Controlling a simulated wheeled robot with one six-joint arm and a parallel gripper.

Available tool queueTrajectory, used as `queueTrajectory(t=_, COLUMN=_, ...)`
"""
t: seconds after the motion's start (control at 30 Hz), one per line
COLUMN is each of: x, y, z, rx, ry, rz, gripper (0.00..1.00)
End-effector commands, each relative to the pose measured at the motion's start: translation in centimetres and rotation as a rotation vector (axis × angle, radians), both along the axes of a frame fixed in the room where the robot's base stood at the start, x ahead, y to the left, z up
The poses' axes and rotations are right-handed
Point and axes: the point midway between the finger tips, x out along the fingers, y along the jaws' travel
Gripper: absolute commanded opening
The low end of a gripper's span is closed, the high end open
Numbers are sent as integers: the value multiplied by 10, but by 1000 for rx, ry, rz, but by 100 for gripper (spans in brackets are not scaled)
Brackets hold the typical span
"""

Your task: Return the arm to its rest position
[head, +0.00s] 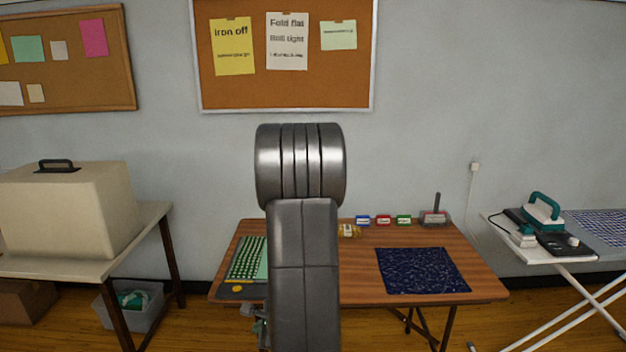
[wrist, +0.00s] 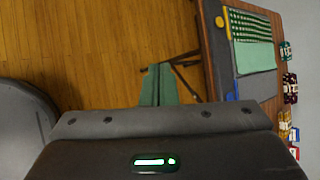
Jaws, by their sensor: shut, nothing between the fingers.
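My arm rises in the middle of the head view, bent at a large metal joint, in front of the wooden table (head: 360,285). In the wrist view my gripper (wrist: 160,70) shows as two green fingers close together, with nothing between them. It hangs over the wooden floor, beside the table and apart from it. In the head view, the arm link hides most of the gripper and part of the table's left half.
A green dotted cloth (head: 247,259) lies on a dark mat at the table's left, a navy cloth (head: 422,270) at its right. Small labelled containers (head: 383,221) line the back. A side table with a beige cover (head: 70,210) stands left, an ironing board with an iron (head: 543,209) right.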

Motion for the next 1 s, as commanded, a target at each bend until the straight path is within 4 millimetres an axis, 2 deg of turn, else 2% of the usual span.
queueTrajectory(t=0.5, x=-68, y=-25, z=27, rx=-151, ry=-76, rz=319, gripper=0)
queueTrajectory(t=1.0, x=-136, y=-60, z=40, rx=-319, ry=-111, rz=614, gripper=0)
